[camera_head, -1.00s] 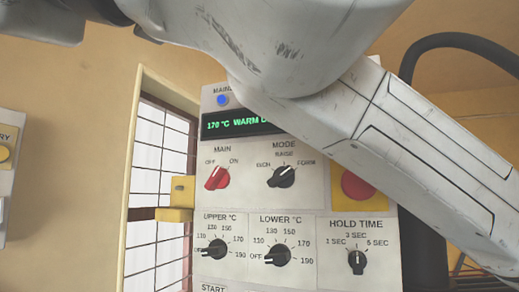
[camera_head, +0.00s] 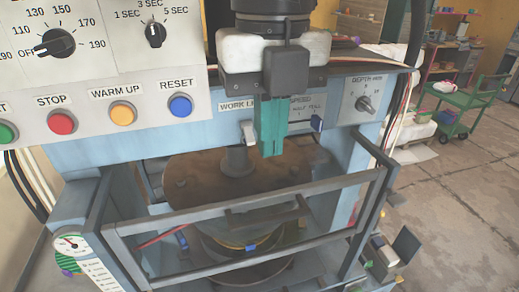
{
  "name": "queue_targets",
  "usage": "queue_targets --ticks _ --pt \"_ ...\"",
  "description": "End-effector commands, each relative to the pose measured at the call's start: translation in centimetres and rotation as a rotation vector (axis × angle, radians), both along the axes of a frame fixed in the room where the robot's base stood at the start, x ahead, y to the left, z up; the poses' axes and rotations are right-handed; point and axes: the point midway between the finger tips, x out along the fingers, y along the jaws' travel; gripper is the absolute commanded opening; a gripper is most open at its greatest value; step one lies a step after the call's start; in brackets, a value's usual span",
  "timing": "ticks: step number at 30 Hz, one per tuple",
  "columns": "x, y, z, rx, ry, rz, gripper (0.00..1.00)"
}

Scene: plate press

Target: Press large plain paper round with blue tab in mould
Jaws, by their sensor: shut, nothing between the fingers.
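My gripper (camera_head: 270,153) has teal fingers that are shut and empty. It points down in front of the press's control panel, above the guard frame. The press has a brown round upper plate (camera_head: 195,180) on a central column. Below it, behind the guard's bars, is the round lower mould (camera_head: 220,250). A small blue tab (camera_head: 251,247) shows at the mould's front rim; the paper round itself is hard to make out behind the bars. The barred guard (camera_head: 180,218) with a dark handle (camera_head: 262,212) stands across the front and looks closed.
The panel has green, red STOP (camera_head: 62,123), yellow WARM UP (camera_head: 123,113) and blue RESET (camera_head: 180,106) buttons. A depth knob (camera_head: 364,104) is at right, a gauge (camera_head: 69,243) at lower left. A green cart (camera_head: 468,98) stands on open floor at right.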

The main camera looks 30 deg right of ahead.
Motion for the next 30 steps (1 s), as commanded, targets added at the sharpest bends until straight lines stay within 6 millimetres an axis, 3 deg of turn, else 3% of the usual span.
queue_targets --ticks 1,6,15,21,30 --pt "0.0 0.0 -1.5 0.002 0.002 0.001 0.00" --pt "0.0 0.1 -4.9 0.002 0.000 0.002 0.00" --pt "0.0 0.1 -10.2 0.004 0.001 0.003 0.00" --pt "0.0 0.2 -12.0 0.004 -0.001 0.003 0.00" --pt "0.0 0.1 -12.4 0.003 -0.002 0.003 0.00"
